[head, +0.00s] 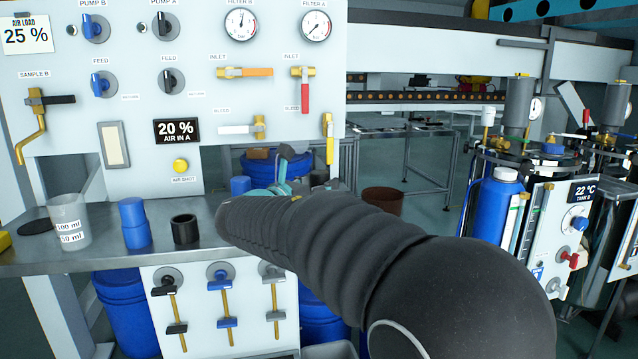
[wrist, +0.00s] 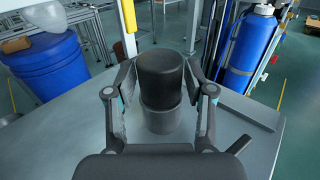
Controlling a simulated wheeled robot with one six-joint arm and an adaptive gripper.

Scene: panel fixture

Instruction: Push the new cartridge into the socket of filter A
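In the wrist view a dark, round cartridge (wrist: 160,72) stands upright between the fingers of my gripper (wrist: 161,68). The fingertips are close against its two sides near the top, and my gripper looks shut on it. Directly below it is a greyer round piece (wrist: 160,119), which looks like the socket; how deep the cartridge sits in it I cannot tell. In the head view my arm covers the cartridge and socket, and only a teal part of my gripper (head: 270,190) shows behind it. The panel carries a gauge labelled filter A (head: 316,25).
On the bench (head: 100,243) stand a beaker (head: 68,222), a blue cylinder (head: 134,222) and an open black ring (head: 185,229). Another blue cylinder (head: 240,186) is near my gripper. A yellow-handled valve (head: 329,140) hangs above. Blue drums (wrist: 50,65) stand beyond the bench edge.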

